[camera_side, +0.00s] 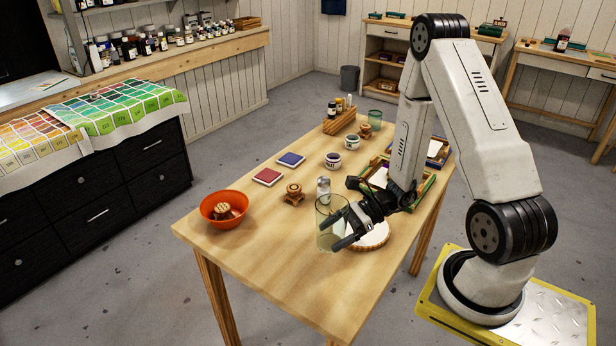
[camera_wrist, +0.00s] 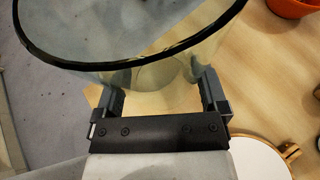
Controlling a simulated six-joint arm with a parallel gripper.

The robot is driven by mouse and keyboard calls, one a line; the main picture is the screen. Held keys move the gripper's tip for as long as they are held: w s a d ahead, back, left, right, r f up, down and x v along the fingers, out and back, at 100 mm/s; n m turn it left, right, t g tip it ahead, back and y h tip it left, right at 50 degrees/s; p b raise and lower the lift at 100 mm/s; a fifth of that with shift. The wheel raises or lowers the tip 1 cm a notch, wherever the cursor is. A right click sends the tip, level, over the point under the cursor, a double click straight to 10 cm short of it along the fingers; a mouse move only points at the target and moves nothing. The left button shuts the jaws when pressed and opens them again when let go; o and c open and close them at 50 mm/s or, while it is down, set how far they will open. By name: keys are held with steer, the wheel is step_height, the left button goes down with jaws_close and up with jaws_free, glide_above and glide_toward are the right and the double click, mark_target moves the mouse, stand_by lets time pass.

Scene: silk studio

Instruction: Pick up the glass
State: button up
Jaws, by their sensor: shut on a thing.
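The glass (camera_side: 326,238) is a clear, slightly greenish cylinder near the front edge of the wooden table in the side view. My gripper (camera_side: 344,228) reaches it from the right, low and nearly level, with its black fingers around the glass. In the wrist view the glass (camera_wrist: 130,60) fills the top, its dark rim toward the camera. The two fingers of my gripper (camera_wrist: 160,95) lie on either side of its wall, shut on it. The glass looks upright. I cannot tell whether its base touches the table.
A white round disc (camera_side: 372,236) in a wooden hoop lies right beside my gripper. An orange bowl (camera_side: 224,208) stands at left, a small pale can (camera_side: 323,186) just behind the glass. Ink pads (camera_side: 267,177), jars (camera_side: 333,161) and a second glass (camera_side: 375,117) stand farther back.

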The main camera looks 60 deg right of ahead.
steer(key=shift+s+a+r, duration=0.1)
steer(key=shift+s+r, duration=0.3)
steer(key=shift+s, duration=0.5)
steer(key=shift+s+a+r, duration=0.1)
steer(key=shift+s+r, duration=0.35)
steer(key=shift+s, duration=0.45)
steer(key=shift+s+a+r, duration=0.1)
steer(key=shift+s+r, duration=0.3)
steer(key=shift+s, duration=0.5)
